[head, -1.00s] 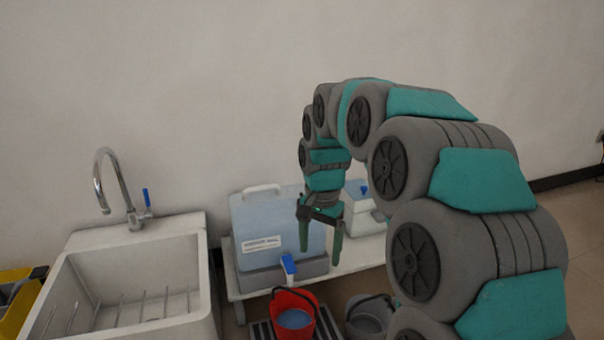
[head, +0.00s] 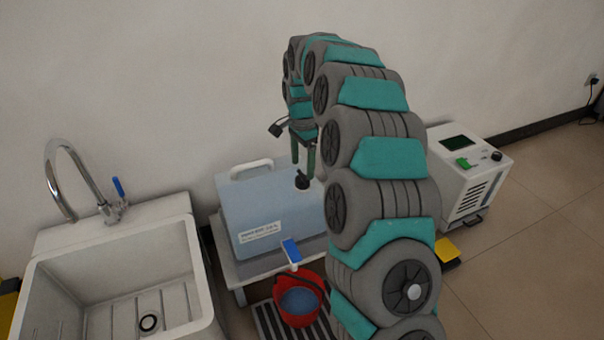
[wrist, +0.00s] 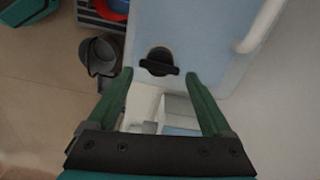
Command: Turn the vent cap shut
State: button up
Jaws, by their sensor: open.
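The vent cap (head: 302,181) is a small black knob on top of the pale blue water container (head: 265,207), near its right end. In the wrist view the cap (wrist: 158,62) shows a dark bar across it, running left to right. My gripper (head: 303,168) points down over the cap with its fingers apart. In the wrist view my gripper (wrist: 158,76) is open and empty, with the cap just beyond and between the fingertips. I cannot tell the exact height gap between fingertips and cap.
A blue-handled tap (head: 291,252) on the container sits over a red bucket (head: 299,300) holding water. A white sink (head: 120,260) stands left. A grey bucket (wrist: 100,57) shows in the wrist view. A white machine (head: 470,175) stands right.

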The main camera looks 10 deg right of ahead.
aim_at(302, 175)
notch_tip(302, 175, down, 4)
jog(key=shift+f, duration=0.2)
jog(key=c, duration=1)
